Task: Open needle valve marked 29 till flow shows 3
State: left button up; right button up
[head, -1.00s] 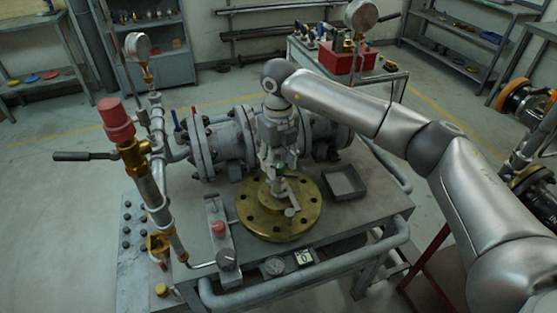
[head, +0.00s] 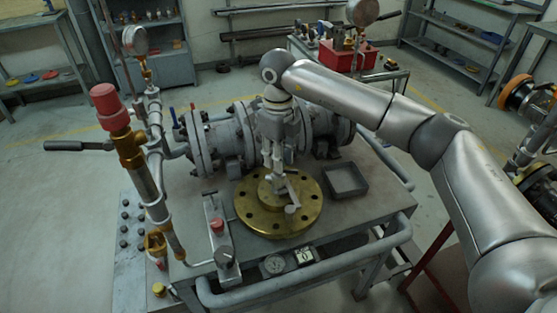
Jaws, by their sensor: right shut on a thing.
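A brass flange (head: 252,213) with bolt holes lies flat on the bench. A small grey valve with a bar-like handle (head: 292,196) stands at its middle. My right gripper (head: 278,180) points down over the flange and is shut on the valve handle; the fingers partly hide the grip. No number 29 can be read. A small white display (head: 304,255) at the bench's front edge appears to read 0. A round dial (head: 273,264) sits beside it. My left gripper is not in view.
A grey flanged pipe body (head: 225,143) lies just behind the gripper. An upright pipe with a red cap (head: 111,107) and side lever stands at left. A small block with a red knob (head: 217,225) is left of the flange. A dark open tray (head: 346,181) lies right.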

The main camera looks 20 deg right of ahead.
jog(key=n+b, duration=0.2)
jog(key=n, duration=0.3)
jog(key=shift+f+n, duration=0.1)
jog(key=shift+n, duration=0.2)
jog(key=n+b, duration=0.1)
jog(key=n, duration=0.4)
jog(key=shift+b, duration=0.3)
jog(key=n, duration=0.6)
jog(key=shift+n+b, duration=0.4)
jog(key=n, duration=0.6)
jog(key=shift+n, duration=0.3)
jog(key=o, duration=1.1)
